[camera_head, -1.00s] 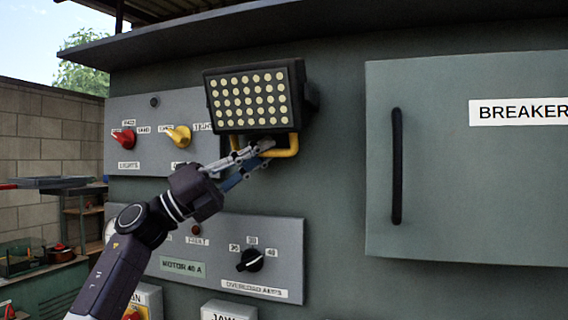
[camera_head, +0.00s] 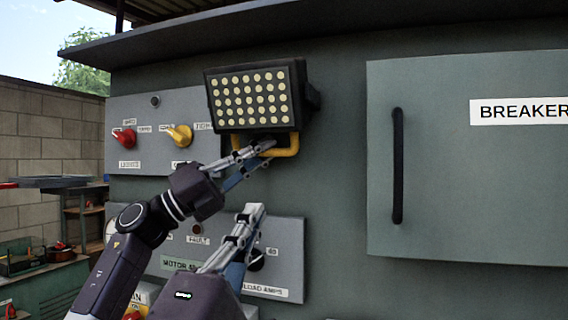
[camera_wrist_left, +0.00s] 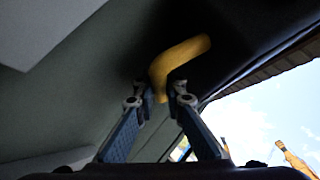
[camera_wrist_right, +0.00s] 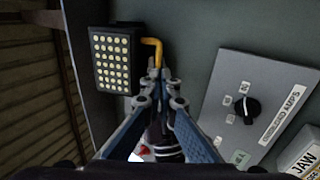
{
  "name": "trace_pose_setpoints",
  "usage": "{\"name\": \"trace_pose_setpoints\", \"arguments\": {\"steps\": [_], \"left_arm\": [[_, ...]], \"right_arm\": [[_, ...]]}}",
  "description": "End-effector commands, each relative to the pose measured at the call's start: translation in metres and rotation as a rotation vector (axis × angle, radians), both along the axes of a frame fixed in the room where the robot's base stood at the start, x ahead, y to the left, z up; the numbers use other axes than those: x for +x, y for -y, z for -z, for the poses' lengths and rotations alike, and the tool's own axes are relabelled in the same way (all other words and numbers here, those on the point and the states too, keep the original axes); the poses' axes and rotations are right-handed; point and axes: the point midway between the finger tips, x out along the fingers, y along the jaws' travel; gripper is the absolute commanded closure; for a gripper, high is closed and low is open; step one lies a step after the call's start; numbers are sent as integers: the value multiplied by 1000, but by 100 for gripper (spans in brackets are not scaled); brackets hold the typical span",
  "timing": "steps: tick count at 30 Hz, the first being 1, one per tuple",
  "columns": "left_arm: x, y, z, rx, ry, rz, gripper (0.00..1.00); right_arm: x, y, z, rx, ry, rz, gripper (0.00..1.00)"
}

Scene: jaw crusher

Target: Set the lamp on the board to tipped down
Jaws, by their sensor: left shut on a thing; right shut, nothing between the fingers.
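The lamp (camera_head: 252,97) is a black box with rows of pale yellow LEDs, fixed on the grey-green board (camera_head: 337,150). A yellow handle (camera_head: 291,146) runs under it and also shows in the left wrist view (camera_wrist_left: 177,60). My left gripper (camera_head: 266,149) is shut on the yellow handle at the lamp's lower edge. My right gripper (camera_head: 253,212) is shut and empty, below the lamp and in front of the lower switch panel. In the right wrist view the lamp (camera_wrist_right: 114,62) is at the upper left, beyond the closed right fingertips (camera_wrist_right: 164,78).
A cabinet door (camera_head: 460,190) marked BREAKER, with a black vertical handle (camera_head: 397,165), stands to the right. Red (camera_head: 124,138) and yellow (camera_head: 179,135) knobs sit on the left panel. A black dial (camera_wrist_right: 245,108) is on the lower panel. A roof ledge overhangs the lamp.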

Motion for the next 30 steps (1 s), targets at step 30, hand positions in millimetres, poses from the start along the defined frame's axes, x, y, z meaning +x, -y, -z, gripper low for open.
{"name": "trace_pose_setpoints", "arguments": {"steps": [30], "left_arm": [[1,1,2,3,-1,0,100]], "right_arm": [[107,44,-79,43,-1,3,100]]}}
